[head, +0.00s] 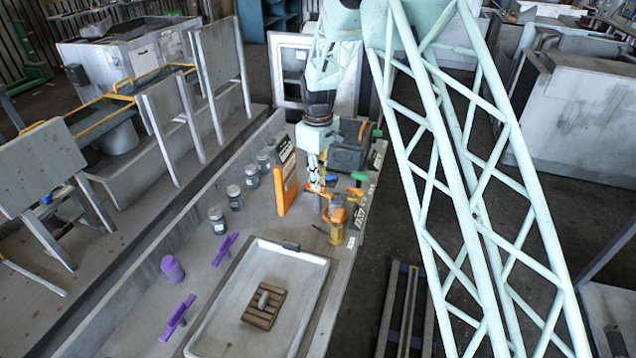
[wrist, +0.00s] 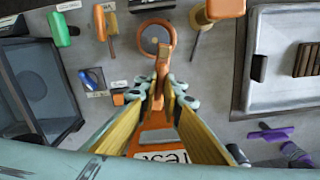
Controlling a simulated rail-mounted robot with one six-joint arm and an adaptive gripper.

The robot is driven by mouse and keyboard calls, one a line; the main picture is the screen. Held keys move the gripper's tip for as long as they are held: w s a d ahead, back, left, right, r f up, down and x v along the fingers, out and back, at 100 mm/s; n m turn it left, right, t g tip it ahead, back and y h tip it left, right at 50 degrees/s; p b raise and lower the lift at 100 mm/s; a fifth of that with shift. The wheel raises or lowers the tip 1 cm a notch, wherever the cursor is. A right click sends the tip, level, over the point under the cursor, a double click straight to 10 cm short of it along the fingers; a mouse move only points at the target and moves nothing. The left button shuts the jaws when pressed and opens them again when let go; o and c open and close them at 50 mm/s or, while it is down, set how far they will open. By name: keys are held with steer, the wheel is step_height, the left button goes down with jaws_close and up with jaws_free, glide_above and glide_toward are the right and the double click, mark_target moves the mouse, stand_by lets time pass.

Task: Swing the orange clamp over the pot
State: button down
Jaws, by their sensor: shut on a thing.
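In the wrist view my gripper (wrist: 164,84) is shut on the slim orange clamp (wrist: 166,54), its fingers on both sides of it. The clamp's upper end reaches the edge of a round piece (wrist: 155,39) with an orange-brown rim and grey middle, which looks like the pot. I cannot tell how far the clamp covers it. In the head view my gripper (head: 318,184) points down beside orange parts (head: 337,213) near the bench's right edge. A yellow cylinder (head: 337,236) stands in front of them. The fingers partly hide the clamp.
An upright orange panel (head: 286,184) stands left of my gripper. A white tray (head: 315,270) with a wooden piece is in front. Several jars (head: 234,197) and purple parts (head: 224,248) stand to the left.

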steer(key=shift+n, duration=1.2)
steer(key=c, duration=2.8)
jaws_free()
steer(key=shift+r, duration=0.2)
step_height(320, 180, up, 12)
steer(key=shift+f, duration=0.15)
